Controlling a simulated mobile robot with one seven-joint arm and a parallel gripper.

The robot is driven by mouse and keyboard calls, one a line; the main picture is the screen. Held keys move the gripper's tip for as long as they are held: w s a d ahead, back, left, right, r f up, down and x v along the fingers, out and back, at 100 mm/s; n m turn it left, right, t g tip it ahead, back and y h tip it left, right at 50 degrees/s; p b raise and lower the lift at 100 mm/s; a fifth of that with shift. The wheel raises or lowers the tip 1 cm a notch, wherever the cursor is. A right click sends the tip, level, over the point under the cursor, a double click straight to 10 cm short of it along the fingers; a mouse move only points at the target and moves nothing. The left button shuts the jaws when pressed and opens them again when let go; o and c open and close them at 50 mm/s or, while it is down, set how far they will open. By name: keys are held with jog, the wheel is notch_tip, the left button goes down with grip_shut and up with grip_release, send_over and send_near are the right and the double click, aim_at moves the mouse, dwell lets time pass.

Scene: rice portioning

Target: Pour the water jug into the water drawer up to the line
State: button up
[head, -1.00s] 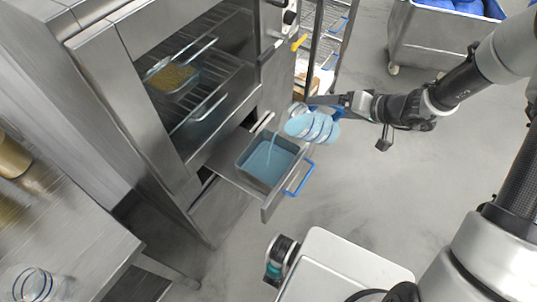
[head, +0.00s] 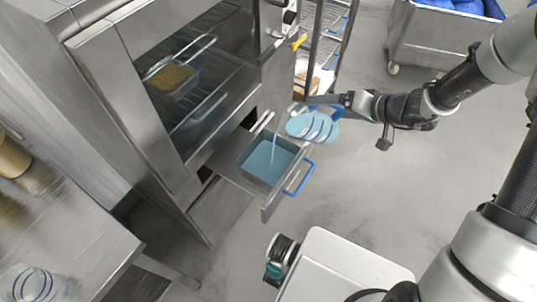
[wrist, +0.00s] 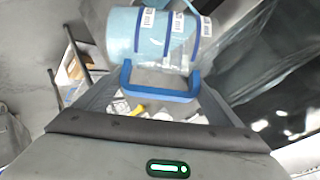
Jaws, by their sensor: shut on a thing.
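The water jug (head: 312,127) is clear with blue bands and holds blue water. It is tilted over the water drawer, and a thin stream falls from its mouth into the drawer. My gripper (head: 342,101) is shut on the jug's blue handle, which shows in the wrist view (wrist: 160,93) below the jug body (wrist: 150,35). The water drawer (head: 262,208) is pulled out from the oven's lower front and has a blue handle (head: 299,180). Its basin holds blue water (head: 266,163). I cannot make out the line in the basin.
A steel oven (head: 110,90) with an open upper chamber holds a pan of yellow grain (head: 173,78) on a rack. A steel table (head: 65,225) stands at left with a glass container (head: 28,285). A wire rack and a steel cart (head: 440,42) stand behind. Floor right of the drawer is clear.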

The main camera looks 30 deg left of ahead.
jog(key=w+d+f+m+y+b, duration=0.1)
jog(key=b, duration=0.2)
jog(key=shift+w+d+f+g, duration=0.15)
jog(key=shift+f+g, duration=0.05)
jog(key=shift+g, duration=0.2)
jog(key=shift+w+d+r+y, duration=0.15)
jog(key=shift+d+r+y, duration=0.1)
jog(key=shift+y, duration=0.35)
jog(key=shift+a+r, duration=0.1)
jog(key=shift+r, duration=0.25)
jog(key=shift+f+m+b, duration=0.25)
jog(key=shift+m+b, duration=0.05)
jog(key=shift+b, duration=0.15)
jog(key=shift+w+d+f+m+g+y+b, duration=0.35)
jog(key=shift+w+d+f+y+b, duration=0.25)
jog(key=shift+b, duration=0.5)
jog(key=f+m+y+b, duration=0.1)
jog(key=b, duration=0.2)
jog(key=w+d+f+m+y+b, duration=0.1)
jog(key=f+b, duration=0.1)
jog(key=b, duration=0.1)
jog(key=w+d+f+m+g+y+b, duration=0.1)
jog(key=y+b, duration=0.1)
jog(key=b, duration=0.1)
jog(key=shift+d+f, duration=0.15)
